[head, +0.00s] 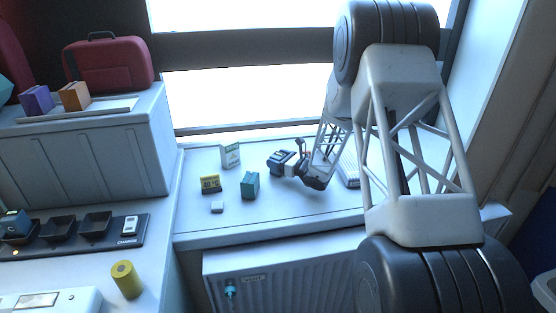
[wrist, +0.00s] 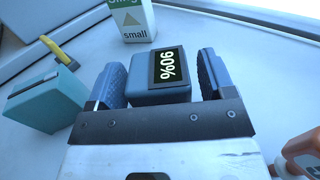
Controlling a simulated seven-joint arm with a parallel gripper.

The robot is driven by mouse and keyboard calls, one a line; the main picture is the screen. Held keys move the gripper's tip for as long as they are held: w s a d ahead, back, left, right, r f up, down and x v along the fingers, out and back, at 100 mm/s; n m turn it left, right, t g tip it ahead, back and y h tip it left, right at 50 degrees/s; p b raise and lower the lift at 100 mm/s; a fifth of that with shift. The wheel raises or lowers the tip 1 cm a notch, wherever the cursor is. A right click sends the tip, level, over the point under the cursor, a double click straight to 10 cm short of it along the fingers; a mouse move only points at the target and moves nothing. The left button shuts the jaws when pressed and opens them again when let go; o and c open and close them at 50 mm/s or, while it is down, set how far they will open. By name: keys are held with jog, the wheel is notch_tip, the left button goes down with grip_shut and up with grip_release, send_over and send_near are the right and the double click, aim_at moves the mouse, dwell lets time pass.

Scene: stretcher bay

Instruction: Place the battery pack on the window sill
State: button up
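The battery pack (wrist: 158,80) is a blue block with a dark "90%" display. In the wrist view it stands between the two blue fingers of my gripper (wrist: 160,78). The fingers sit wide apart, with a narrow gap showing at the right finger; contact at the left is unclear. In the head view my gripper (head: 287,163) is low over the white window sill (head: 270,215), right of the small objects. It largely hides the pack there. I cannot tell whether the pack's underside touches the sill.
On the sill are a teal box (head: 250,185), a yellow item (head: 210,184), a white-green "small" carton (head: 230,156) and a small white piece (head: 217,207). At left, a dark charging tray (head: 75,233) has several slots. A yellow cylinder (head: 127,280) stands nearby. A radiator (head: 300,275) is below.

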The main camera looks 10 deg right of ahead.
jog(key=shift+r, duration=0.15)
jog(key=v, duration=1.2)
dwell(0.3)
dwell(0.5)
jog(key=s+a+r+n+g+h, duration=0.1)
jog(key=s+a+r+n+g, duration=0.55)
jog(key=s, duration=0.55)
jog(key=s+a+r+n+g+h, duration=0.1)
jog(key=s+a+r+n+g, duration=0.3)
jog(key=s+a+r+n, duration=0.6)
jog(key=s+d+r+n+h, duration=0.1)
jog(key=s+d+n+h, duration=0.1)
jog(key=s, duration=0.7)
jog(key=s+d+r+n+h, duration=0.1)
jog(key=s+d+n+h, duration=0.2)
jog(key=s, duration=0.6)
jog(key=s+d+r+n+h, duration=0.2)
jog(key=s+n+h, duration=0.3)
jog(key=s, duration=0.5)
jog(key=shift+d+h, duration=0.2)
jog(key=shift+h, duration=0.3)
jog(key=shift+r, duration=0.1)
